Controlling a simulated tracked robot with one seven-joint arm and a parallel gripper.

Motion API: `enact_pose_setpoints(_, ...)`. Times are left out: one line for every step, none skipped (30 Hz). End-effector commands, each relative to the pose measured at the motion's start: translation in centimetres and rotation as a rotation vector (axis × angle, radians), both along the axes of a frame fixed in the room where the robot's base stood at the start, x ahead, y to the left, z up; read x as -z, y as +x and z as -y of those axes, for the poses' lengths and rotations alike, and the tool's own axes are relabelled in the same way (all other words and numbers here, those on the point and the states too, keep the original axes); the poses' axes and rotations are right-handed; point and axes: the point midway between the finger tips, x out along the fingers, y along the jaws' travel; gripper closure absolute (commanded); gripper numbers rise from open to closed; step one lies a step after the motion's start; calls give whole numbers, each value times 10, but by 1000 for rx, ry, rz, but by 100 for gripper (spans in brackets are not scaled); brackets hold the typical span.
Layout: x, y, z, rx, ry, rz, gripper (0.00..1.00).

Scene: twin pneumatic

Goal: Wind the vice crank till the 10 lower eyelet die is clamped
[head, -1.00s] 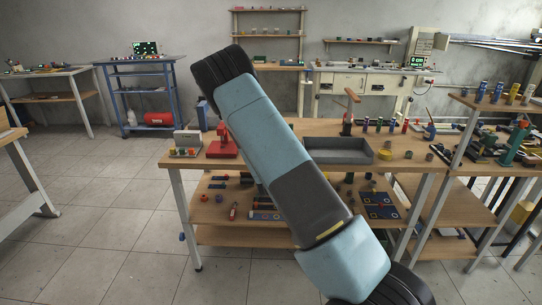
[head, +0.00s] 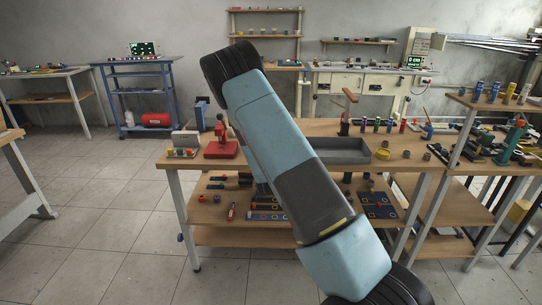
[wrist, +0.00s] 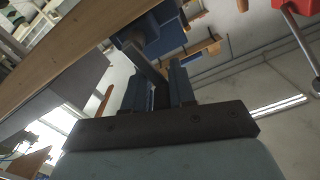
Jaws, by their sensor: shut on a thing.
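In the wrist view my gripper (wrist: 158,80) has its two dark fingers shut around a slim dark bar (wrist: 146,62), which looks like the vice crank. The bar runs up toward a blue block (wrist: 165,35), which looks like part of the vice. In the head view my arm crosses the middle and hides my gripper and the crank. I cannot make out the 10 lower eyelet die or the jaw gap in either view.
The wooden bench (head: 182,162) carries a red press (head: 221,149) left of my arm and a grey tray (head: 345,150) to its right. Small coloured parts stand on the bench's right side. The red press also seems to show in the wrist view (wrist: 297,7).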

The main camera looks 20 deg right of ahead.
Motion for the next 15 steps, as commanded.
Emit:
enact_pose_setpoints(5,-2,-3,-5,2,-11,100)
enact_pose_setpoints(5,-2,-3,-5,2,-11,100)
enact_pose_setpoints(5,-2,-3,-5,2,-11,71)
enact_pose_setpoints(4,-1,-3,-5,2,-10,69)
enact_pose_setpoints(4,-1,-3,-4,2,-9,66)
enact_pose_setpoints(3,-1,-3,-4,2,-8,62)
enact_pose_setpoints(3,-1,-2,-4,1,-7,59)
enact_pose_setpoints(3,-1,-2,-3,1,-6,57)
enact_pose_setpoints(3,-1,-2,-3,1,-6,57)
enact_pose_setpoints(2,-1,-2,-3,1,-5,57)
enact_pose_setpoints(2,-1,-2,-3,1,-5,57)
enact_pose_setpoints(2,-1,-2,-3,0,-4,57)
enact_pose_setpoints(2,-1,-1,-3,0,-4,57)
enact_pose_setpoints(2,-1,-1,-2,0,-4,57)
enact_pose_setpoints(2,-1,-1,-2,0,-4,57)
